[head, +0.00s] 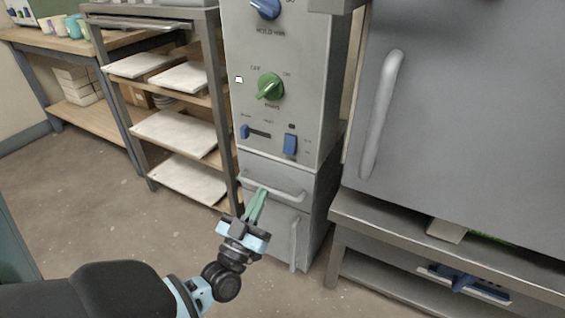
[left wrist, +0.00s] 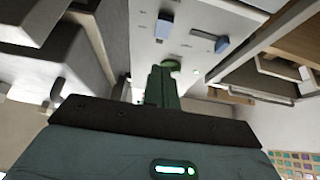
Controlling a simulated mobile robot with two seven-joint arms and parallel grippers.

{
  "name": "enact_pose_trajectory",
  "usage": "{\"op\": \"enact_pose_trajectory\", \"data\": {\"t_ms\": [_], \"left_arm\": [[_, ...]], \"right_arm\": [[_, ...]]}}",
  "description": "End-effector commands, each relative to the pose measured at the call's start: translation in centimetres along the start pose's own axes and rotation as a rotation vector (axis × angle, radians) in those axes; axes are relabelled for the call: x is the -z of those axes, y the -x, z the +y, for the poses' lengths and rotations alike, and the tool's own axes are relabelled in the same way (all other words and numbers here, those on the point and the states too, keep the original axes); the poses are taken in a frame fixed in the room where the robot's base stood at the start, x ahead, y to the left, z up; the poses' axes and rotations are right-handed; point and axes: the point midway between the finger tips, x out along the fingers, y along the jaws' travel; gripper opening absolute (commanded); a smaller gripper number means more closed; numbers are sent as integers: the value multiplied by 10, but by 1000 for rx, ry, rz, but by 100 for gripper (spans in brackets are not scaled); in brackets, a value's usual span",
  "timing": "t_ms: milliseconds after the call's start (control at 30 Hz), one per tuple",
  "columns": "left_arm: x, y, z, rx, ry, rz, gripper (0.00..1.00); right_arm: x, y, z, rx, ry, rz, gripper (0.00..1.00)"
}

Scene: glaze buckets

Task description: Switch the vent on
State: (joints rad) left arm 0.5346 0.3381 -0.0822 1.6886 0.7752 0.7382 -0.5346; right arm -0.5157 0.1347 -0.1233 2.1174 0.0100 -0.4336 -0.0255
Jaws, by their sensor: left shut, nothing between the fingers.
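The grey control panel (head: 300,60) stands in the middle of the head view. It carries a green knob (head: 270,87) between small OFF and ON marks, its pointer tilted. Below it are a blue slider (head: 245,131) at the left end of a dark slot and a blue rocker switch (head: 290,144). The small labels are too blurred to tell which is the vent. My left gripper (head: 257,200) is shut and empty, below the panel in front of the lower cabinet. In the left wrist view the panel appears upside down, with the rocker (left wrist: 163,25) and slider (left wrist: 221,44) beyond the fingers (left wrist: 160,84).
A bar handle (head: 275,190) on the lower cabinet lies behind my left fingers. A shelf rack with white boards (head: 175,132) stands left. A large grey door with a long handle (head: 380,115) and a low metal bench (head: 440,235) stand right. The floor at left is clear.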

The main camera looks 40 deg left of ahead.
Motion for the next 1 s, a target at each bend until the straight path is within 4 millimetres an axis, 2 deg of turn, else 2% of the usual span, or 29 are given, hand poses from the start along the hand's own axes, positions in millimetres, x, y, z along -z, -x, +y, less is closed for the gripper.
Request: {"op": "enact_pose_trajectory", "data": {"t_ms": [467, 500, 667, 1000], "left_arm": [[0, -88, 0, 0, 0, 4, 0], [-8, -90, 0, -1, -2, 0, 0], [-23, -103, 0, -1, -2, -1, 0], [-28, -113, 0, -1, 0, 0, 0]], "right_arm": [[-6, -16, 2, 1, 0, -8, 32], [-8, -20, 2, 1, -1, -11, 32], [-12, -31, 3, 2, -2, -14, 32], [-13, -35, 3, 3, -2, -15, 32]]}}
